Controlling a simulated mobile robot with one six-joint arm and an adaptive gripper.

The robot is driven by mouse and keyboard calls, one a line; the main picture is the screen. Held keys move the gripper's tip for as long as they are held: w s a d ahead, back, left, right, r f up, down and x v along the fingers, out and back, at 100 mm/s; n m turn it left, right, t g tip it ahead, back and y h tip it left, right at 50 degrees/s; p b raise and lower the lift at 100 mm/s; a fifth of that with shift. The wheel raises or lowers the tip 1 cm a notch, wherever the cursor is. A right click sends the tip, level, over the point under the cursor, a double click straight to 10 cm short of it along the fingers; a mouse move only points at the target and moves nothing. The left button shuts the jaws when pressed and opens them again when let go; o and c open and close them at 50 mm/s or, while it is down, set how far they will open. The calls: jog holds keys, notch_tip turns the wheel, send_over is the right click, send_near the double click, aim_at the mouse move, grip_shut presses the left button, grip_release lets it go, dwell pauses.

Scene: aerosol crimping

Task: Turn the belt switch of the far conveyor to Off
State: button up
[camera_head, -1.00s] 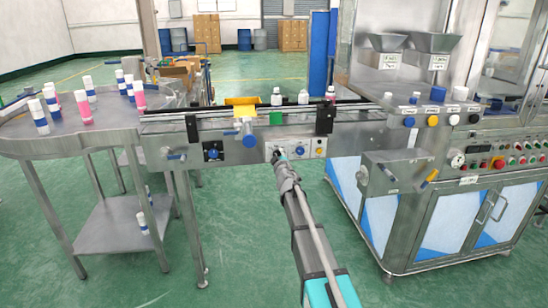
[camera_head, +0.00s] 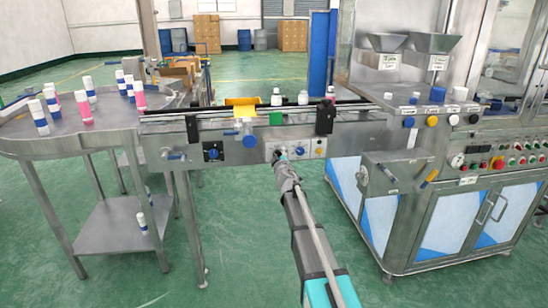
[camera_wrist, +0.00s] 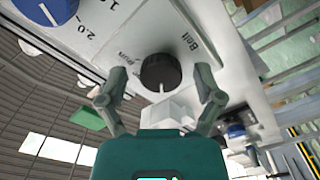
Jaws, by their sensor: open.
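The belt switch is a round black knob (camera_wrist: 160,72) on a light panel plate in the wrist view, beside printed words "Belt" and "Run". A short white mark on its rim points towards the bottom of the picture. No "Off" label is readable. My gripper (camera_wrist: 161,80) is open, with one finger on each side of the knob; contact cannot be told. In the head view my gripper (camera_head: 279,158) is at the front panel of the conveyor (camera_head: 240,126), and my arm hides the black knob there.
A blue dial (camera_head: 299,152) sits just right of my gripper; it also shows in the wrist view (camera_wrist: 48,8). Another blue knob (camera_head: 212,154) is further left on the conveyor. A round table (camera_head: 50,144) with several bottles stands left, a steel machine (camera_head: 400,215) right.

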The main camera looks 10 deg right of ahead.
jog(key=s, duration=1.2)
